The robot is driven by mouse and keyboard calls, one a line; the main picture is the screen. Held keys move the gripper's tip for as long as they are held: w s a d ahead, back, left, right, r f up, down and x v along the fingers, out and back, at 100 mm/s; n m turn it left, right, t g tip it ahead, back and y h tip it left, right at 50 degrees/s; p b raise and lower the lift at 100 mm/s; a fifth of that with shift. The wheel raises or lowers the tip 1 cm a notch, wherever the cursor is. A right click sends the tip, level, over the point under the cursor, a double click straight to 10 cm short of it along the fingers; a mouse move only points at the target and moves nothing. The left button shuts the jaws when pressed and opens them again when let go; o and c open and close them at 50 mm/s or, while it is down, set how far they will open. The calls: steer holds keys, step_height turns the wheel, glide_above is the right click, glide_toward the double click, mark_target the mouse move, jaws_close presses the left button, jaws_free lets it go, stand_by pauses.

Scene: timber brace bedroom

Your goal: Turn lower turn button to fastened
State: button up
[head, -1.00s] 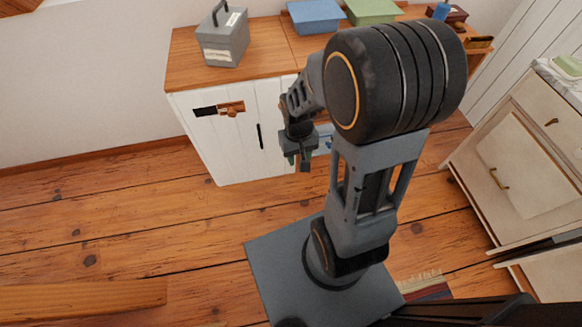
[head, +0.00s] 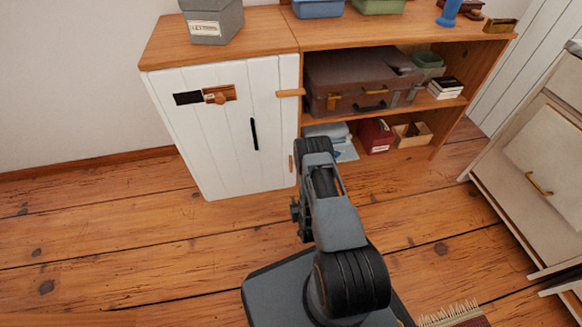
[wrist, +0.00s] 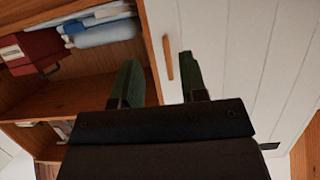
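The lower turn button (head: 291,164) is a small wooden bar at the right edge of the white cabinet door (head: 222,140). It stands upright, along the door edge; in the wrist view it shows as a short bar (wrist: 168,57). The upper turn button (head: 291,93) lies level across the door edge. The door looks closed. My gripper (wrist: 160,78) is open, its two dark green fingers apart and empty. In the wrist view the lower button appears between and beyond the fingertips, with no contact visible. In the head view my arm hides most of the gripper.
Right of the door, open shelves hold a brown suitcase (head: 360,82), a red box (head: 374,135) and folded blue cloth or papers. The door has a black handle (head: 254,134) and a wooden slide with knob (head: 219,95).

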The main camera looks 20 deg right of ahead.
mark_target(291, 163)
step_height(291, 163, up, 6)
steer(key=w+t, duration=0.2)
steer(key=t, duration=0.2)
steer(key=shift+h, duration=0.4)
steer(key=w+d+b, duration=0.1)
steer(key=w, duration=0.3)
steer(key=w+b, duration=0.2)
steer(key=w, duration=0.1)
steer(key=w+d+b, duration=0.1)
steer(key=w, duration=0.3)
steer(key=shift+w+d+r+b, duration=0.1)
steer(key=shift+w+d+b, duration=0.2)
steer(key=shift+d, duration=0.05)
steer(key=shift+w+d+r, duration=0.15)
steer(key=shift+w+d, duration=0.05)
steer(key=shift+w, duration=0.65)
jaws_close()
